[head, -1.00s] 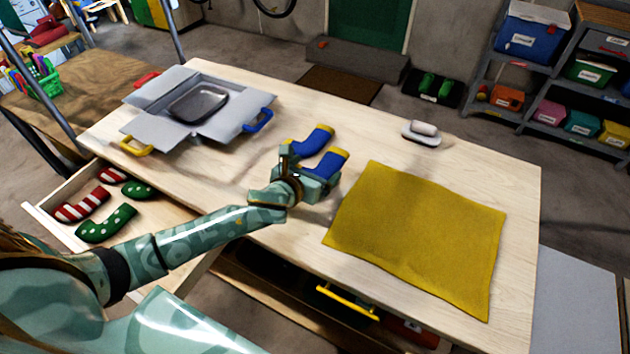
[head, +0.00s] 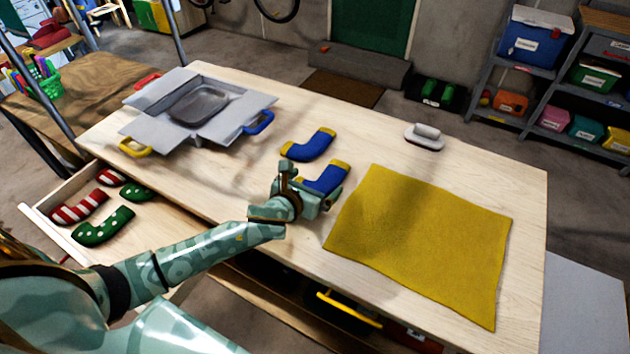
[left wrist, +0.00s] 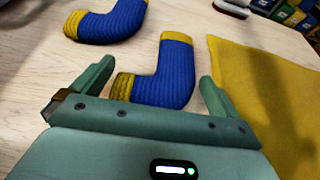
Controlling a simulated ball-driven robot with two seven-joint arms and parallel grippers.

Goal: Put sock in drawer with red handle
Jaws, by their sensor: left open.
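Two blue socks with yellow cuffs and toes lie on the wooden table. The far sock (head: 308,146) lies free; it also shows at the upper left of the left wrist view (left wrist: 108,24). The near sock (head: 325,178) is partly hidden by my left gripper (head: 312,192) in the head view. In the left wrist view, my left gripper (left wrist: 152,88) is open, with the near sock (left wrist: 172,75) lying between and beyond its fingers. An open drawer (head: 150,228) at the left holds red-striped and green dotted socks. A small red bit shows below its front. My right gripper is not in view.
A yellow cloth (head: 425,240) lies right of the socks. A grey open-flapped box (head: 205,125) stands at the back left, and a white-and-grey brush-like object (head: 425,137) at the back. A yellow handle (head: 347,308) shows below the table edge.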

